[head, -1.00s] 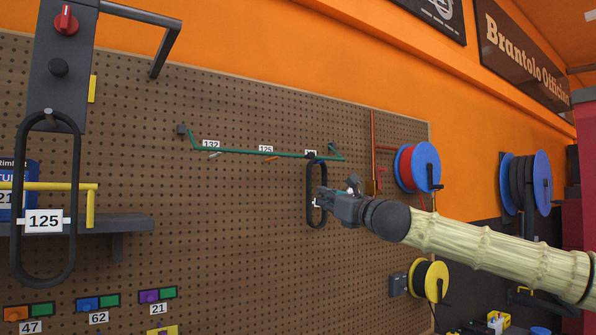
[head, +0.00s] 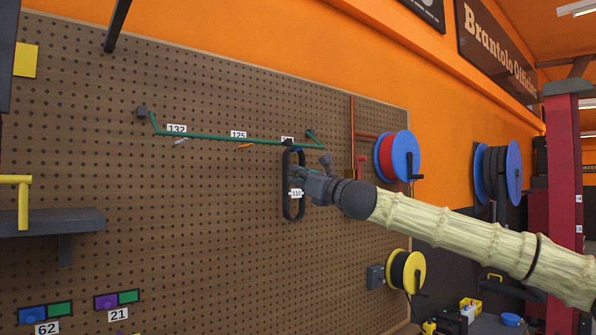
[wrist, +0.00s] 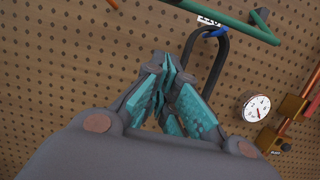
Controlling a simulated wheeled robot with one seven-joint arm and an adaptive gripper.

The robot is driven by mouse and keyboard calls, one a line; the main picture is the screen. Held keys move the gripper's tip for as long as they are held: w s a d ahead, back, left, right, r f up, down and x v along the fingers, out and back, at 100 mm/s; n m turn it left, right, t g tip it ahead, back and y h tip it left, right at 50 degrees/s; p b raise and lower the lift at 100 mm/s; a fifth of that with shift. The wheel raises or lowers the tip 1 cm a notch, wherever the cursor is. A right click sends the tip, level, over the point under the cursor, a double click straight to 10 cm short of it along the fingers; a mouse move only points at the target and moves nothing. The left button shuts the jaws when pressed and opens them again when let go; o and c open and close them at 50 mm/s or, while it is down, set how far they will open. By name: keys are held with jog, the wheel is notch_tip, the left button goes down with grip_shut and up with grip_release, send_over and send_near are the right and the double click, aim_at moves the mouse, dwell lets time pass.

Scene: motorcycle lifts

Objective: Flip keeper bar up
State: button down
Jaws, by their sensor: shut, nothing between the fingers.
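The green bar (head: 220,138), which appears to be the keeper bar, runs nearly level across the pegboard below the number labels, with bent ends. Its right end also shows in the wrist view (wrist: 238,24). A black loop (head: 286,190) with a tag reading 110 hangs just under the bar's right part. My gripper (head: 298,180) is at the loop, below the bar. In the wrist view its teal-padded fingers (wrist: 170,72) are shut and empty, in front of the loop's left side. I cannot tell whether they touch it. The bar is above and apart from the fingertips.
The pegboard (head: 180,230) is close behind my gripper. A red-and-blue reel (head: 400,158) and copper-coloured pipes (head: 352,140) are to the right. A yellow reel (head: 408,272) is lower right. A grey shelf (head: 60,222) is at left. A round gauge (wrist: 256,108) is right of my fingers.

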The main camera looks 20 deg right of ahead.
jog(key=w+r+p, duration=0.1)
jog(key=p, duration=0.1)
jog(key=w+a+r+p, duration=0.1)
jog(key=w+r+p, duration=0.2)
jog(key=r+p, duration=0.1)
jog(key=shift+w+a+r, duration=0.1)
jog(key=shift+w+a, duration=0.25)
jog(key=shift+a, duration=0.05)
jog(key=shift+s, duration=0.1)
jog(key=shift+s+r, duration=0.1)
dwell(0.5)
